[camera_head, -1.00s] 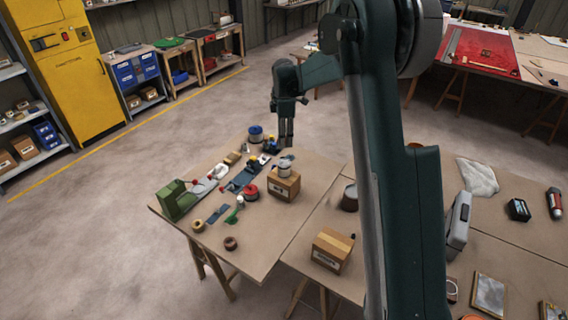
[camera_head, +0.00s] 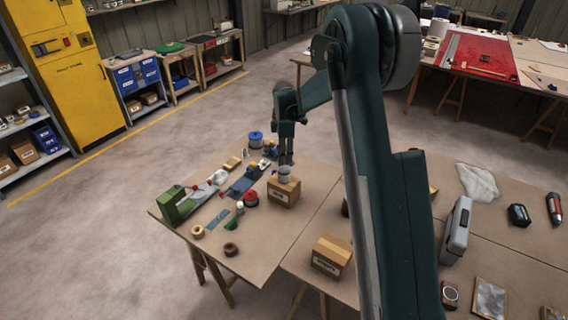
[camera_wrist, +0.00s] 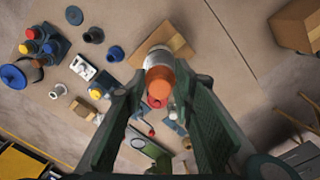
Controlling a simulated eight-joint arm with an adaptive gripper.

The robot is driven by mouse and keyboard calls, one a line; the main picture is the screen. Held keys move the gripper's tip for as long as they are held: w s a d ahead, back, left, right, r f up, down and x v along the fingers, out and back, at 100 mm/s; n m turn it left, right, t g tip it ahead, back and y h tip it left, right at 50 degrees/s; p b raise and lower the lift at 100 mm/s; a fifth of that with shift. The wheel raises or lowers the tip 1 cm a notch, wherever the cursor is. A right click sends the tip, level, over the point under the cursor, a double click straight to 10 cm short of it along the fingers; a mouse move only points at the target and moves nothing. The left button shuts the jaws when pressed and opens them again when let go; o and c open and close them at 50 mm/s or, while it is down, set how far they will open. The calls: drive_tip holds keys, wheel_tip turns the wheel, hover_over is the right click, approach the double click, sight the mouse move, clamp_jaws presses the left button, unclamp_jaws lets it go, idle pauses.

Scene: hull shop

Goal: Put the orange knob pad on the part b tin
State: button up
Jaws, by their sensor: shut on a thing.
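My gripper (camera_head: 286,158) points down, directly above a pale grey tin (camera_head: 284,174) that stands upright on a cardboard box (camera_head: 283,192). In the wrist view, the orange knob pad (camera_wrist: 160,84) is between my fingers, and my gripper (camera_wrist: 170,82) is shut on it. The tin (camera_wrist: 158,58) shows just beyond the pad, with the box (camera_wrist: 176,36) under it. I cannot tell whether pad and tin touch. No label can be read on the tin. The pad cannot be made out in the head view.
A blue-topped tin (camera_head: 256,139), a red round thing (camera_head: 250,197) and a green machine (camera_head: 175,205) stand on the same table (camera_head: 265,238). Another cardboard box (camera_head: 331,255) stands to the right. The table's front middle is clear.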

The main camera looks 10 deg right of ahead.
drive_tip(key=shift+f, duration=0.15)
drive_tip(key=shift+f, duration=1.7)
drive_tip(key=shift+f, duration=0.2)
drive_tip(key=o, duration=0.9)
drive_tip(key=shift+r, duration=0.25)
wheel_tip(320, 180, up, 12)
drive_tip(key=shift+f, duration=0.25)
drive_tip(key=shift+r, duration=0.2)
drive_tip(key=shift+s+r, duration=0.1)
